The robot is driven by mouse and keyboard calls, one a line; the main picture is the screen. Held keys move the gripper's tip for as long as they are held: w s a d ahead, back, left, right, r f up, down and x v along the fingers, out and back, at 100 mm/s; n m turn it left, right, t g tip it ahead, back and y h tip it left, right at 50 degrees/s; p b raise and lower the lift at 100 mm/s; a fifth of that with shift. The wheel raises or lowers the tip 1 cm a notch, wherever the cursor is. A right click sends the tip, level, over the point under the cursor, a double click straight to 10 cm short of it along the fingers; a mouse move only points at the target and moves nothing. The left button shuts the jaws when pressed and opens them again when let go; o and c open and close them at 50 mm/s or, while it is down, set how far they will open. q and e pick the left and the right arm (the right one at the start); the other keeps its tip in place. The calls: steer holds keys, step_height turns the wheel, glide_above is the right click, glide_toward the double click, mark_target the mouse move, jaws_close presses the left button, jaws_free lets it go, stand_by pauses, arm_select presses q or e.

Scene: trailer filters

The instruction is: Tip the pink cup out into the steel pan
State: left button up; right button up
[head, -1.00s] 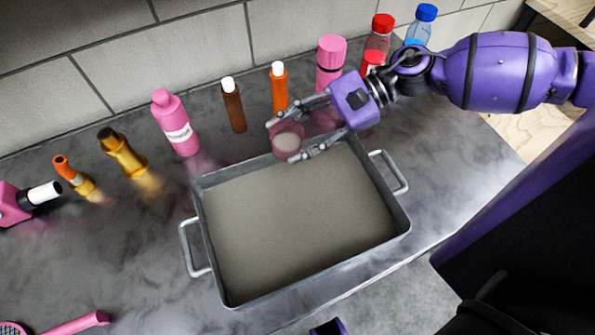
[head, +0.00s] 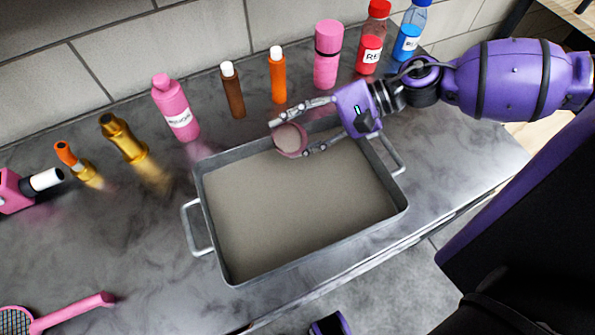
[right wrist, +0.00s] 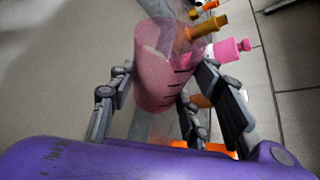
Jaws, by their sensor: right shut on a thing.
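The pink cup (head: 291,140) is held in my right gripper (head: 298,127), over the far edge of the steel pan. Its open mouth faces the head camera and shows a pale beige content or inside. In the right wrist view the cup (right wrist: 160,75) looks see-through pink with dark marks on its side, and the fingers of the gripper (right wrist: 160,95) close around it. The steel pan (head: 233,279) lies on the counter with a handle at each end; its inside looks flat beige. My left gripper cannot be made out; only a small purple part shows at the bottom edge.
Behind the pan stand a pink bottle (head: 175,106), a brown tube (head: 233,92), an orange tube (head: 277,77), a pink flask (head: 327,56), a red bottle (head: 373,40) and a blue bottle (head: 410,32). Gold bottles (head: 124,138) stand left. A pink racket (head: 66,313) lies front left.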

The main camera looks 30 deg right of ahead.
steer(key=shift+s+a+r, duration=0.1)
steer(key=shift+s, duration=0.2)
steer(key=shift+w, duration=0.1)
steer(key=shift+w, duration=0.1)
steer(key=shift+s+n, duration=0.25)
steer(key=shift+n, duration=0.05)
steer(key=shift+w+r+t, duration=0.1)
steer(key=shift+w+t, duration=0.1)
steer(key=shift+t, duration=0.1)
steer(key=shift+s+r, duration=0.15)
steer(key=shift+s, duration=0.05)
steer(key=shift+w+r+n, duration=0.1)
steer(key=shift+w+n, duration=0.1)
steer(key=shift+n, duration=0.2)
